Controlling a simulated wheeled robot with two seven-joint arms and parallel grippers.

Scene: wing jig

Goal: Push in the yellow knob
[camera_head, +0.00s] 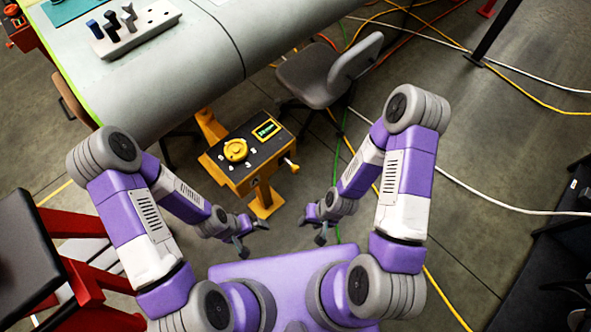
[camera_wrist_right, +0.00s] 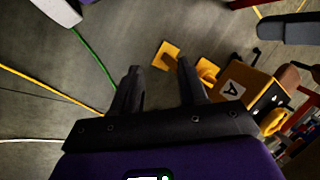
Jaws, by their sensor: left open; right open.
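The yellow knob (camera_head: 236,150) is a round dial on the dark top panel of a yellow control box (camera_head: 225,172), ahead of me and slightly left. The box stands on a yellow post and also shows at the right of the right wrist view (camera_wrist_right: 245,84), with the knob (camera_wrist_right: 274,122) at its edge. My left gripper (camera_head: 252,236) is open and empty, nearer to me than the box. My right gripper (camera_head: 311,230) is open and empty, right of the left one. Its fingers (camera_wrist_right: 158,85) point at the floor and the box's base. Neither gripper touches the knob.
A small green display (camera_head: 266,129) is beside the knob. The grey wing (camera_head: 170,75) on its jig lies behind the box. A grey chair (camera_head: 318,80) stands behind it to the right. Cables cross the floor. A red-framed stool (camera_head: 35,245) is at left.

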